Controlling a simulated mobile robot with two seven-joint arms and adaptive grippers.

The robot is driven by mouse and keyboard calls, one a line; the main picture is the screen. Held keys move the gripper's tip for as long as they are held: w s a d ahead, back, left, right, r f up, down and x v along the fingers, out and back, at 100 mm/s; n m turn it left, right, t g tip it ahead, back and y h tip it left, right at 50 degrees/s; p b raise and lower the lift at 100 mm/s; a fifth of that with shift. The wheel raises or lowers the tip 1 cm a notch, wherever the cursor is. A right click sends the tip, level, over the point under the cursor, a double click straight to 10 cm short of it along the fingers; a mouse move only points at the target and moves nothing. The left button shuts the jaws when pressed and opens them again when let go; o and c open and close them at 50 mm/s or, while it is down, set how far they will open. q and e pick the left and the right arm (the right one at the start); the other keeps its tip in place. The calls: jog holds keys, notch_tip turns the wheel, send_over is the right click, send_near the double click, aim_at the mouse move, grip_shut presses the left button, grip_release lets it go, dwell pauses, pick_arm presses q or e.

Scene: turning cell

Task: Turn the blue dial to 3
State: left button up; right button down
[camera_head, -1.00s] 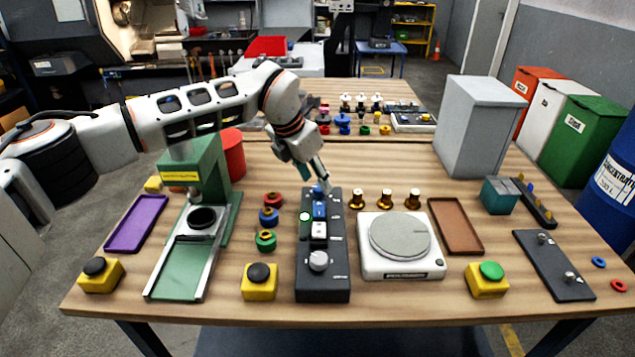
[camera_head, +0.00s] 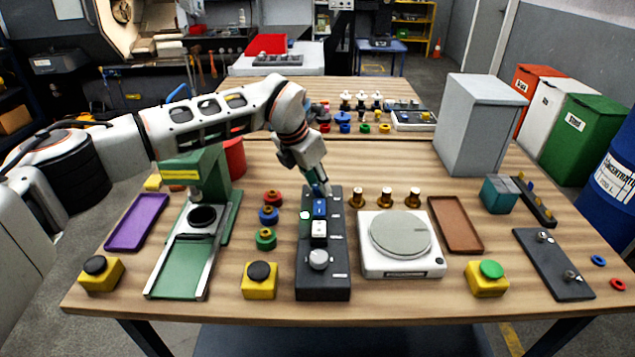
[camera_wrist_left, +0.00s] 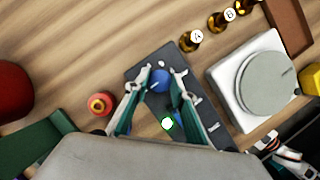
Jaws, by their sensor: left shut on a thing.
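The blue dial (camera_wrist_left: 161,80) sits at the far end of the dark control panel (camera_head: 323,282). A pale pointer mark shows on it in the left wrist view; the panel's printed figures are too small to read. My left gripper (camera_head: 320,188) reaches down onto the dial and largely covers it in the head view. In the left wrist view its two fingers (camera_wrist_left: 152,92) stand on either side of the dial, shut on it. Part of my right arm seems to show at the lower right of the left wrist view; its jaws cannot be made out.
The panel also carries a blue switch (camera_head: 319,208), a white switch (camera_head: 319,229) and a grey knob (camera_head: 319,260). Several brown bottles (camera_head: 385,197) and a scale (camera_head: 401,262) stand to its right. Colored rings (camera_head: 268,216) and a green press (camera_head: 181,270) stand left.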

pick_arm(q)
jog(key=shift+m, duration=0.3)
jog(key=m+g, duration=0.1)
jog(key=m, duration=0.1)
jog(key=shift+w+m+h, duration=0.1)
jog(key=shift+m+h, duration=0.3)
jog(key=shift+m+g, duration=0.3)
jog(key=shift+m, duration=0.5)
jog(key=shift+w+f+m+g+h+b, duration=0.15)
jog(key=shift+m+g+h+b, duration=0.15)
jog(key=shift+m+b, duration=0.7)
jog(key=shift+a+m+g+b, duration=0.1)
jog(key=shift+m+g+b, duration=0.3)
jog(key=shift+m+b, duration=0.45)
jog(key=shift+r, duration=0.2)
jog(key=o, duration=1.1)
